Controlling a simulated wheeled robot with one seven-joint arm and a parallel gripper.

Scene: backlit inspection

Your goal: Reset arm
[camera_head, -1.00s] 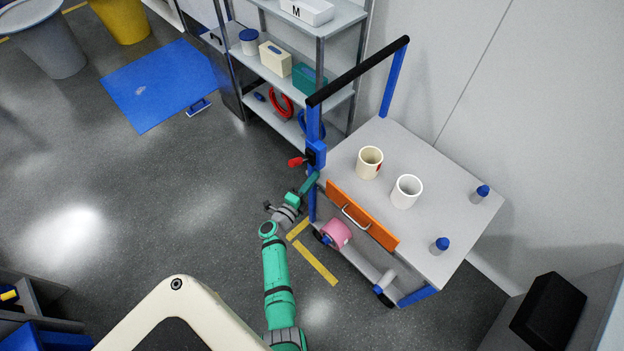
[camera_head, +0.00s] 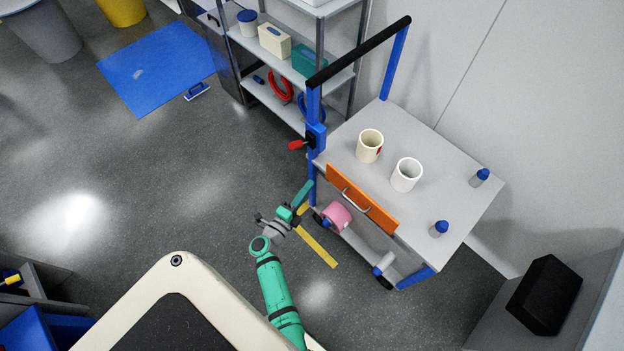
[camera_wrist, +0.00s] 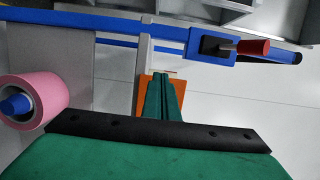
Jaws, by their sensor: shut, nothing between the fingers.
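My gripper (camera_head: 304,190) is at the end of my green arm, low beside the left end of the grey cart. In the wrist view my gripper's green fingers (camera_wrist: 164,97) are together with nothing between them. They point toward the orange drawer front (camera_wrist: 148,92), which shows partly behind them. In the head view the orange drawer front (camera_head: 361,197) with its pale handle is on the near side of the cart, to the right of my gripper.
The cart top (camera_head: 440,170) carries a cream mug (camera_head: 369,146), a white mug (camera_head: 406,175) and two blue-capped bottles. A pink roll (camera_head: 337,217) sits on the lower shelf. A red lever (camera_head: 297,145) juts from the blue post. Open floor lies left of my arm.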

